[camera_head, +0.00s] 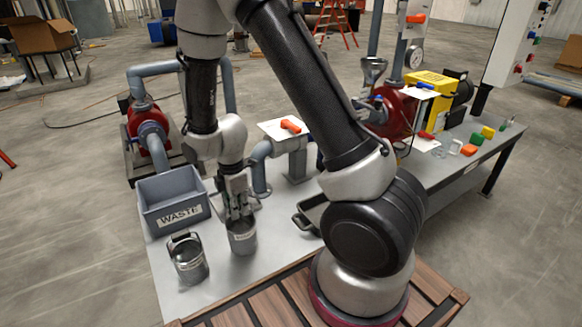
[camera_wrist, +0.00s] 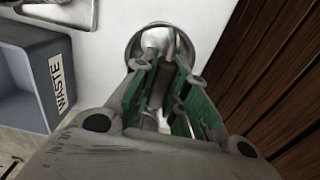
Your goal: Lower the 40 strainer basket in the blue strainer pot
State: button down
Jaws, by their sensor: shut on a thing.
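My gripper (camera_head: 238,210) points down over a small grey metal strainer basket (camera_head: 243,240) at the front of the bench. It is shut on that basket's upper part; the fingers hide the exact grip. The basket looks upright, and I cannot tell whether it touches the bench. Its label is too small to read. In the wrist view, the green-padded fingers (camera_wrist: 165,95) reach over the basket's round rim (camera_wrist: 131,45). A second grey basket (camera_head: 190,265) with a raised handle stands to the left, its label also unreadable. I cannot clearly make out the blue strainer pot; blue-grey pipework (camera_head: 260,170) stands behind my gripper.
A blue-grey WASTE bin (camera_head: 160,190) stands left of my gripper, and shows in the wrist view (camera_wrist: 25,85). A white plate with an orange handle (camera_head: 290,126) is behind. A dark tray (camera_head: 305,218) is to the right. Coloured blocks (camera_head: 469,150) lie far right.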

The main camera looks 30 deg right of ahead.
jog(key=shift+r, duration=3.3)
